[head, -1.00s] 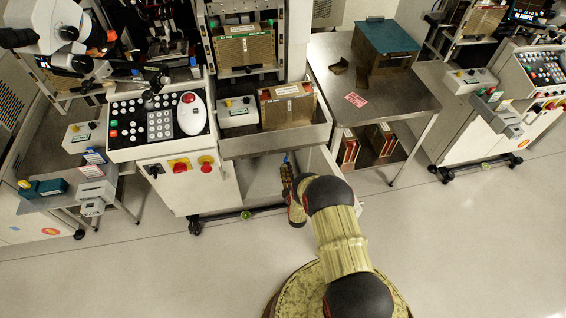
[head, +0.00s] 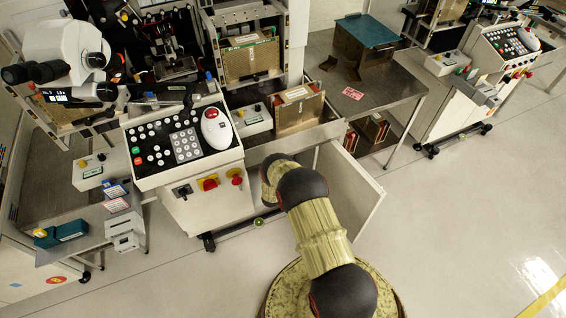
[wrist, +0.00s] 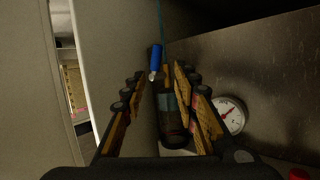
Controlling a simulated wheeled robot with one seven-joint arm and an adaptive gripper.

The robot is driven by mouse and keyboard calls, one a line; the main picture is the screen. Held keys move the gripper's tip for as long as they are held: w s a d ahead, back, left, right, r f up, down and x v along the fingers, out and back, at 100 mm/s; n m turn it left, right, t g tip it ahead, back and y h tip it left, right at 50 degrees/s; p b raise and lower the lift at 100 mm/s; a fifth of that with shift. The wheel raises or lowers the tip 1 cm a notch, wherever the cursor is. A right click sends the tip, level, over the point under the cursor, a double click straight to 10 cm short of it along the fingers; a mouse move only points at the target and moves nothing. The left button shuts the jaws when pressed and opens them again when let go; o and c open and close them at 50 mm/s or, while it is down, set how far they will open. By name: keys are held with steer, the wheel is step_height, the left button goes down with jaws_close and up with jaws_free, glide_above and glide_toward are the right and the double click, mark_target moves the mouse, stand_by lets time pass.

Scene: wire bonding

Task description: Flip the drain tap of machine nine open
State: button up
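In the wrist view a small blue handle (wrist: 156,58), seemingly the drain tap, stands just beyond my fingertips with a pale metal end below it. A thin blue-green line runs up from it. A dark bowl-shaped cylinder (wrist: 172,125) shows between my fingers, below the blue handle in the picture. My gripper (wrist: 160,77) is open, its fingers to either side; I cannot tell whether they touch the cylinder. In the head view my gripper and the tap are hidden behind my arm and the machine, at the machine's low open bay.
A round white gauge (wrist: 229,115) sits close to the right finger, by a metal wall (wrist: 270,75). A pale panel (wrist: 95,60) stands on the left. In the head view a control panel (head: 183,140) and a side table (head: 395,85) flank the bay; the floor at right is clear.

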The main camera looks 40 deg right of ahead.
steer(key=w+d+f+b, duration=0.1)
steer(key=d, duration=0.1)
steer(key=w+d+f+m+b, duration=0.1)
steer(key=d, duration=0.1)
steer(key=w+d+f+m+b, duration=0.1)
steer(key=f, duration=0.1)
steer(key=shift+w+d, duration=0.35)
steer(key=shift+d, duration=0.05)
steer(key=shift+r, duration=0.1)
steer(key=c, duration=0.3)
steer(key=c, duration=0.4)
jaws_close()
